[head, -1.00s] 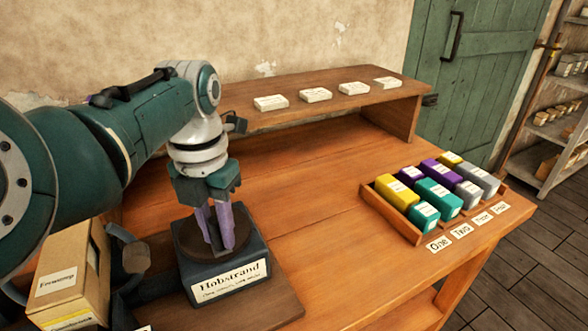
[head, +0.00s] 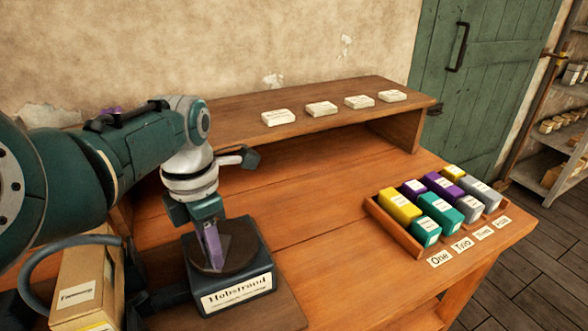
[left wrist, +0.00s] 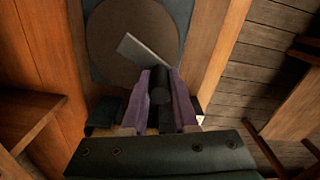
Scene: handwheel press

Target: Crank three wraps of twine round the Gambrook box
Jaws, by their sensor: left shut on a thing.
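The dark press base labelled Hobstrand (head: 248,288) stands on the bench at lower left, with a round brown disc (head: 246,254) on top. My left gripper (head: 213,258) reaches down over the disc's left part. In the left wrist view its purple fingers (left wrist: 160,88) are shut on a dark round handle (left wrist: 160,76). A flat grey crank arm (left wrist: 144,50) lies across the disc beside the handle. A tan box (head: 82,285) stands left of the base, partly behind my arm; its label is too small to read surely. I cannot make out the name Gambrook or any twine. My right gripper is not in view.
A wooden tray (head: 396,234) of yellow, teal, purple and grey boxes sits at the bench's right, with number cards in front. A raised shelf (head: 225,125) with several white cards runs along the wall. The bench middle (head: 310,220) is clear.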

